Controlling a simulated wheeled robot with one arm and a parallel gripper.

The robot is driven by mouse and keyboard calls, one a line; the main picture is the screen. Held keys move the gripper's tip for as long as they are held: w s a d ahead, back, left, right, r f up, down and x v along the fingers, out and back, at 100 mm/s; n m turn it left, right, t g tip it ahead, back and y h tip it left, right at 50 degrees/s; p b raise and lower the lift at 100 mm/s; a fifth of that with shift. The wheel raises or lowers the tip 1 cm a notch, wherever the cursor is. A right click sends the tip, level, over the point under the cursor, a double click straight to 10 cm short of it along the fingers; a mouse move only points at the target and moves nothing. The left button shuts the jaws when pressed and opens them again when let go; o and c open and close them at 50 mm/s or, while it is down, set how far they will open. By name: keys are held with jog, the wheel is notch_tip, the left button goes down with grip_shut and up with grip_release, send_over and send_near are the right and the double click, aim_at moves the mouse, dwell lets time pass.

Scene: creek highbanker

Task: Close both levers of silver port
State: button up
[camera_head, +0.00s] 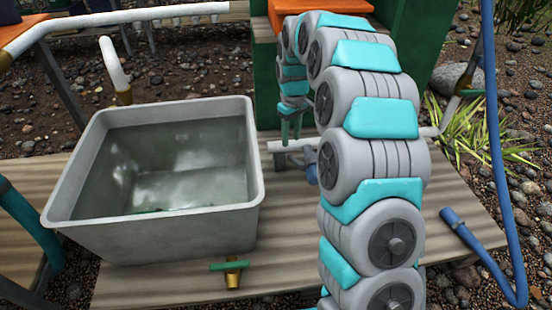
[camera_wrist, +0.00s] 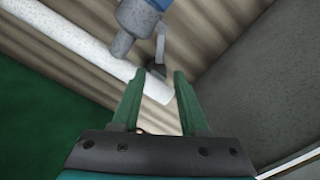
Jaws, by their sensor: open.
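A speckled grey fitting with a blue end, likely the silver port (camera_wrist: 137,14), is at the top of the wrist view, partly cut off. A thin lever-like arm (camera_wrist: 159,48) with a dark tip sticks out from it toward my gripper. A second, thicker stub (camera_wrist: 121,46) sticks out beside it; I cannot tell whether it is a lever. My gripper (camera_wrist: 160,85) has two green fingers, open and empty, with the dark tip just beyond the gap between the fingertips. In the head view my gripper (camera_head: 291,122) points down behind my arm; the blue part (camera_head: 311,174) is mostly hidden.
A white pipe (camera_wrist: 95,50) runs beside the fitting, its end beyond the fingers. A grey water-filled tub (camera_head: 75,240) stands left on the wooden platform (camera_head: 450,240). A green-handled brass valve (camera_head: 231,268) is at its front. A blue hose (camera_head: 495,150) hangs at right.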

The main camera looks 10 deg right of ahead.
aim_at(291, 157)
notch_tip(291, 157, down, 7)
jog(key=shift+d+f+b, duration=0.1)
jog(key=shift+f+b, duration=0.1)
jog(key=shift+b, duration=0.3)
grip_shut()
dwell(0.4)
